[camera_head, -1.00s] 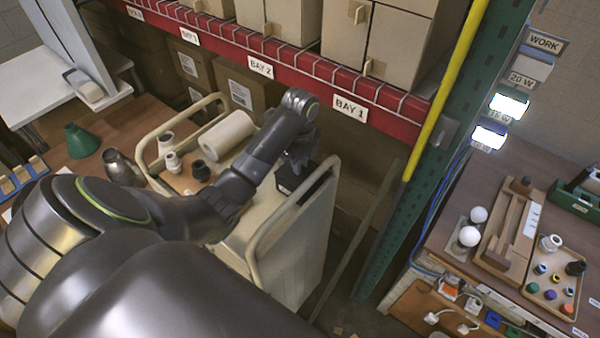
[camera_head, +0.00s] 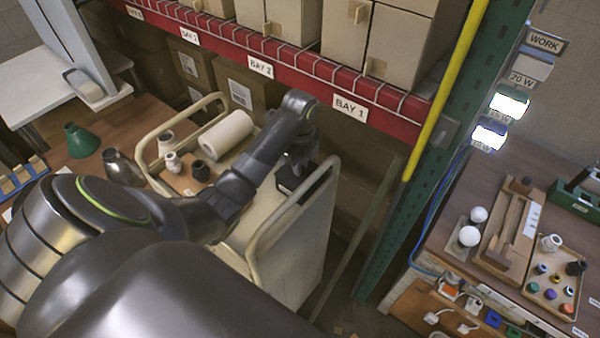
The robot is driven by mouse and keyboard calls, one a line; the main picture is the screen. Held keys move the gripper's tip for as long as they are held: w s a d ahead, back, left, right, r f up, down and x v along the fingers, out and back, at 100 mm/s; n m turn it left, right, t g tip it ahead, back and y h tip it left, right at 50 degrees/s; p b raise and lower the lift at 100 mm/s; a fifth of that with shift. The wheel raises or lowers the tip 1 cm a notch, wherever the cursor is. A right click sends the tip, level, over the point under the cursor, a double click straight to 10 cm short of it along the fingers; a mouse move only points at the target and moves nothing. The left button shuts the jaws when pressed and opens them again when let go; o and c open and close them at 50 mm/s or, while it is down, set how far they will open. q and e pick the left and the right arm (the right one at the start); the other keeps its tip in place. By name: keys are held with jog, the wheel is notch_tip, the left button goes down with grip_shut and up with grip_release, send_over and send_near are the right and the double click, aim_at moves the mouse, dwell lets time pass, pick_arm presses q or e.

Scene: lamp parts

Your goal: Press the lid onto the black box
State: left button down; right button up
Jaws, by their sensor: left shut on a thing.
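The black box (camera_head: 290,182) sits on the cream cart (camera_head: 250,222), near its right-hand rail. My left arm reaches across the cart from the left, and my left gripper (camera_head: 298,160) points down at the box's top. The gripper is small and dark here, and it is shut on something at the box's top. I cannot make out the lid apart from the box, nor whether it is seated. My right gripper is not in view.
A white roll (camera_head: 226,134) and small dark and white parts stand on the cart, left of my forearm. The cart's raised rail (camera_head: 290,212) runs close beside the box. Shelving with a red beam (camera_head: 300,66) stands behind. A workbench is at right.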

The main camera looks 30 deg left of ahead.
pick_arm(q)
jog(key=shift+f, duration=0.2)
dwell(0.7)
jog(key=c, duration=1.3)
grip_release()
